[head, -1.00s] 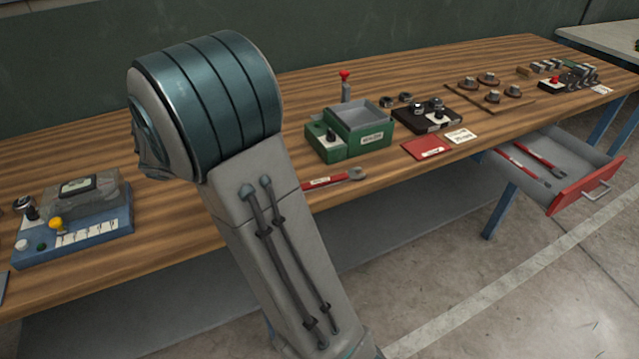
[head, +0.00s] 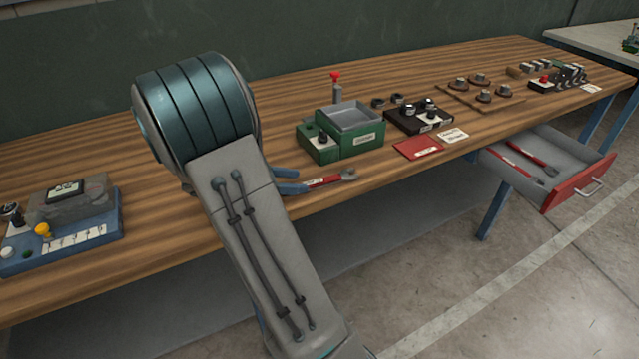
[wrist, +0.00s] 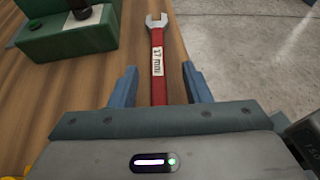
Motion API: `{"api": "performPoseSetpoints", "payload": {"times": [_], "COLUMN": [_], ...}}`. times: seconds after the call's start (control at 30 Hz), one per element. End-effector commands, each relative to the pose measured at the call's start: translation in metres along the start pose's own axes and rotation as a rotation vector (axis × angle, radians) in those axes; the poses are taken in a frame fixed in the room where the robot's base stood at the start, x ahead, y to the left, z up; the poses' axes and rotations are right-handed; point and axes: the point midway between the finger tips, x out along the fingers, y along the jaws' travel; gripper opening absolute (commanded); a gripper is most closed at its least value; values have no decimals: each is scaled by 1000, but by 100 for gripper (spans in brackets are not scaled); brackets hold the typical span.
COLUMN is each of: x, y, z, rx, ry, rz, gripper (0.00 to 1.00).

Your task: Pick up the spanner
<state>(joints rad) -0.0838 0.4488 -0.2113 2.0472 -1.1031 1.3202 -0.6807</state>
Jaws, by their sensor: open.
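A red spanner (head: 327,181) with a grey open-ended jaw and a white label lies on the wooden bench near its front edge. In the wrist view the spanner (wrist: 158,62) points away from me, its label reads "17 mm", and its near end is hidden behind my gripper's body. My gripper (wrist: 160,80) is open, with one blue finger on each side of the red handle and gaps visible between. In the head view the blue fingers of my gripper (head: 289,181) show at the handle end of the spanner, partly behind my arm.
A green box (head: 352,128) with a control knob stands just behind the spanner. A red card (head: 417,148) lies to its right. An open drawer (head: 575,192) with more red tools juts out at the right. A blue device (head: 66,240) sits at the left.

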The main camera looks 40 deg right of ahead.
Motion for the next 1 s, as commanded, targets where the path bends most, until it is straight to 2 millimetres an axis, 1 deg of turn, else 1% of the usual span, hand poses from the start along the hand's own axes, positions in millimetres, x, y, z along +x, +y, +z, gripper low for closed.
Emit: {"api": "performPoseSetpoints", "payload": {"times": [0.03,0.1,0.23,0.33,0.53,0.57,0.6,0.7,1.0], "x": [10,21,36,41,40,40,40,40,40], "y": [1,3,3,4,4,4,4,4,4], "z": [-3,-5,-4,-4,-4,-4,-4,-4,-3], "rx": [-1,-2,-1,0,0,0,0,0,1], "ry": [0,-1,0,0,0,0,1,1,0], "rz": [-4,-5,-4,-2,-1,-1,-1,-1,-1], "gripper": [44,44,44,44,44,35,24,0,0]}}
